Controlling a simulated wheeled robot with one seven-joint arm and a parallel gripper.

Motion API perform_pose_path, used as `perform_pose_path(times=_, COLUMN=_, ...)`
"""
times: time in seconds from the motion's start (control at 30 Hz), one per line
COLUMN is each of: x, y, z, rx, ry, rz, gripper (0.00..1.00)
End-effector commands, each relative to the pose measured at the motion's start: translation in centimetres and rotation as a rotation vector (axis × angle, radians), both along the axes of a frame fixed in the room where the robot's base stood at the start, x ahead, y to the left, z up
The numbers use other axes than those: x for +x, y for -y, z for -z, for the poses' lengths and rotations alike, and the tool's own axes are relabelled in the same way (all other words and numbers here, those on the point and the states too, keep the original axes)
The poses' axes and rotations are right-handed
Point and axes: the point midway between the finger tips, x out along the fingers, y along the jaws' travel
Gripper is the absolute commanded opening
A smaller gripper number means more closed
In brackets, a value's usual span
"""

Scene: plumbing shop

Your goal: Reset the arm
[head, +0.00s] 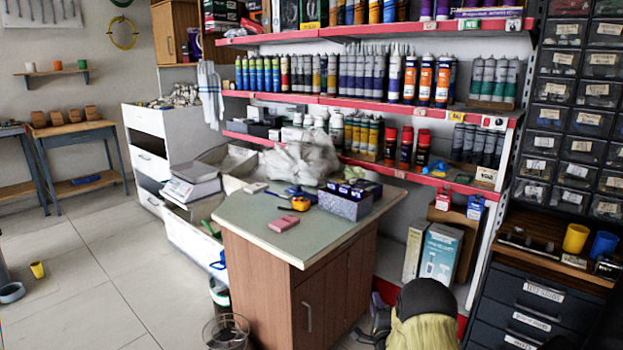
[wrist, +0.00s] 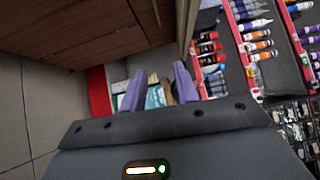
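My gripper (wrist: 160,84) shows in the wrist view with its two purple fingers spread apart. It is open, and I see nothing held between the fingers. Behind the fingertips are the boxes on the floor beside the counter. The wrist view is turned sideways, with the wooden counter front (wrist: 75,30) at upper left and the shelves of bottles (wrist: 255,45) at upper right.
The counter (head: 250,222) holds a pink block (head: 284,223), a yellow tape measure (head: 300,203) and small boxes. Shelves (head: 480,112) full of cartridges stand behind it, drawers (head: 530,300) at right. A bin (head: 226,332) stands at the counter's front left. The left floor is mostly clear.

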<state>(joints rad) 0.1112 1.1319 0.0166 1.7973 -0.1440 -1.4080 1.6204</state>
Motion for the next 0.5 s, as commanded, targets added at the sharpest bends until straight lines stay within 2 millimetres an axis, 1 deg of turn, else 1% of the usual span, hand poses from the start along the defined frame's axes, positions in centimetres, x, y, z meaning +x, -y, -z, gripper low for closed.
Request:
perform_pose_path(times=0.03, x=0.0, y=-1.2, z=-0.4, rx=-0.018, ry=-0.016, rz=-0.016, gripper=0.31)
perform_pose_path(times=0.1, x=-0.1, y=-2.1, z=-0.8, rx=-0.054, ry=-0.042, rz=-0.026, gripper=0.31)
perform_pose_path(times=0.17, x=-0.2, y=-2.6, z=-1.2, rx=-0.090, ry=-0.068, rz=-0.031, gripper=0.31)
perform_pose_path(times=0.37, x=-1.1, y=-3.0, z=-2.6, rx=-0.241, ry=-0.179, rz=-0.044, gripper=0.31)
perform_pose_path(times=0.47, x=-2.2, y=-3.0, z=-3.6, rx=-0.349, ry=-0.259, rz=-0.057, gripper=0.31)
perform_pose_path(times=0.5, x=-2.9, y=-3.0, z=-4.1, rx=-0.400, ry=-0.299, rz=-0.067, gripper=0.31)
